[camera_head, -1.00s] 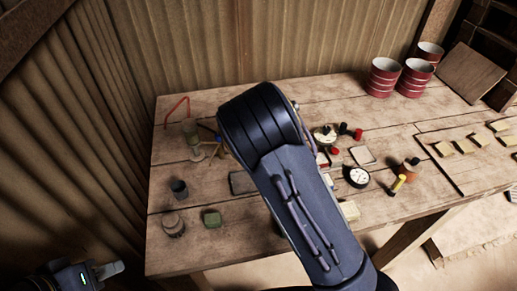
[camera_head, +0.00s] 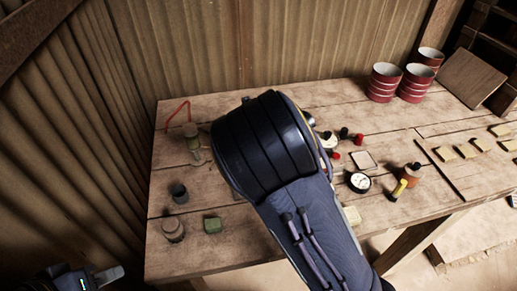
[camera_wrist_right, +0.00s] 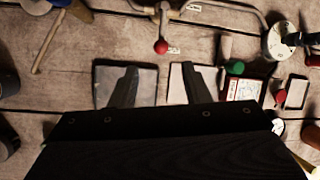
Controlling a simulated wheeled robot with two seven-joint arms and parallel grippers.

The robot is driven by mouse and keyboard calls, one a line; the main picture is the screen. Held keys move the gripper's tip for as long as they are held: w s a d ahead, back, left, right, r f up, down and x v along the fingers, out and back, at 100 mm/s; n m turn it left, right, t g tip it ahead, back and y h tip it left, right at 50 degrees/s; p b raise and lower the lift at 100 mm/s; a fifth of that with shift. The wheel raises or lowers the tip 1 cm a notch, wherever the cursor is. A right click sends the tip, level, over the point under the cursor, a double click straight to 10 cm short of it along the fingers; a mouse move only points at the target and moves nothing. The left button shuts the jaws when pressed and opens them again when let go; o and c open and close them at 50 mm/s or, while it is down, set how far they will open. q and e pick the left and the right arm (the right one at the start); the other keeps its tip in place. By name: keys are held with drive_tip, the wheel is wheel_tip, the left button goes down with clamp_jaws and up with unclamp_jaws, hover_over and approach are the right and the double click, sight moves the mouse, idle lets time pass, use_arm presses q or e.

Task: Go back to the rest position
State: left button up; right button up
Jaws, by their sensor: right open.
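My right arm fills the middle of the head view and hides the centre of the wooden table (camera_head: 240,255) and its own gripper. In the right wrist view my right gripper (camera_wrist_right: 159,82) is open, its two fingers apart with bare wood showing between them. A dark square plate (camera_wrist_right: 108,82) lies behind the left finger and a second plate (camera_wrist_right: 178,85) behind the right one; I see nothing held. My left gripper (camera_head: 105,276) is at the bottom left corner of the head view, off the table's edge and partly cut off; its jaw opening is unclear.
Red and white cups (camera_head: 382,82) stand at the back right. A red-knobbed lever (camera_wrist_right: 160,46) is beyond the fingers. A corrugated wall (camera_head: 300,45) stands behind.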

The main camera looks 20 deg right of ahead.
idle(0.4)
drive_tip(key=s+d+r+n+y, duration=0.1)
drive_tip(key=s+r+n, duration=0.2)
drive_tip(key=s+n, duration=0.7)
drive_tip(key=s+d+r+n+y, duration=0.1)
drive_tip(key=s+r+n+y, duration=0.1)
drive_tip(key=s+n, duration=0.9)
drive_tip(key=s+r+n+y, duration=0.2)
drive_tip(key=s+r+n, duration=0.2)
drive_tip(key=s+n, duration=0.6)
drive_tip(key=shift+s+d+r+n+t, duration=0.35)
drive_tip(key=shift+d+r+n+t, duration=0.05)
drive_tip(key=shift+n, duration=0.5)
